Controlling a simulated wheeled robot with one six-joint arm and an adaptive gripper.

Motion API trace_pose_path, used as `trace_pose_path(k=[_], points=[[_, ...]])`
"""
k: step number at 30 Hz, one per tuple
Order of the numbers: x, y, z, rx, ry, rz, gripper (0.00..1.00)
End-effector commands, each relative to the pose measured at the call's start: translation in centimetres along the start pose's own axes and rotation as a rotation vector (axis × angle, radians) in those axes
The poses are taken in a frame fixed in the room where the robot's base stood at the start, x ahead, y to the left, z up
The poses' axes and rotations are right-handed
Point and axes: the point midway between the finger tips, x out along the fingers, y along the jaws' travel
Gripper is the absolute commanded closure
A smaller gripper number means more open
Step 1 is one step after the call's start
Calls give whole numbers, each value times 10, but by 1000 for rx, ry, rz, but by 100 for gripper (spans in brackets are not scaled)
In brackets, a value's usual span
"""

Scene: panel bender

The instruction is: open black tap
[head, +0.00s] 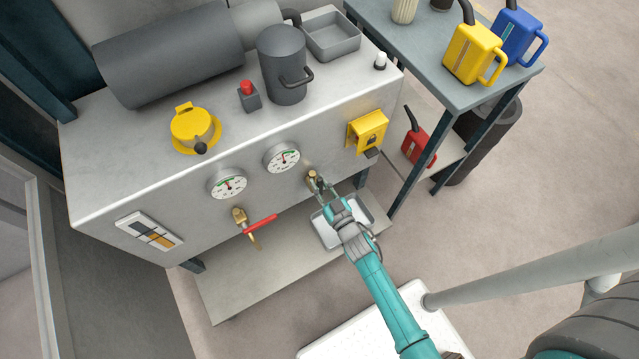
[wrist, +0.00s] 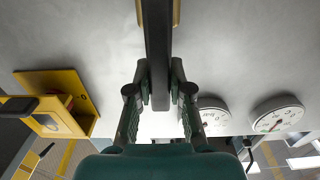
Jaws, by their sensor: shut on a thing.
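The black tap shows in the head view as a small brass body (head: 312,176) on the front of the grey machine, right of and below the right gauge. Its black handle (wrist: 157,40) runs down the middle of the wrist view, between my fingers. My gripper (head: 325,193) is at the tap in the head view. In the wrist view my gripper (wrist: 158,75) is shut on the black handle, one finger on each side. My fingers hide much of the handle in the head view.
A red-handled brass tap (head: 258,227) is to the left. Two gauges (head: 282,158) sit above. A yellow lock box (head: 367,132) with a dark lever is to the right. A metal tray (head: 341,222) lies on the shelf below. A side table (head: 420,60) carries oil cans.

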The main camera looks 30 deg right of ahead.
Motion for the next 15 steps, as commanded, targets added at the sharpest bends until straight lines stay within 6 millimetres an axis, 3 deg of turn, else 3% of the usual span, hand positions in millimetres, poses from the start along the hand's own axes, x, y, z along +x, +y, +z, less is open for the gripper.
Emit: trace_pose_path(k=[3, 4, 6, 7, 15], points=[[0, -1, 1, -4, -3, -3, 100], [0, -1, 1, -4, -3, -3, 76], [0, -1, 1, -4, -3, -3, 58], [0, -1, 1, -3, -2, -3, 54], [0, -1, 0, -2, -1, -2, 54]])
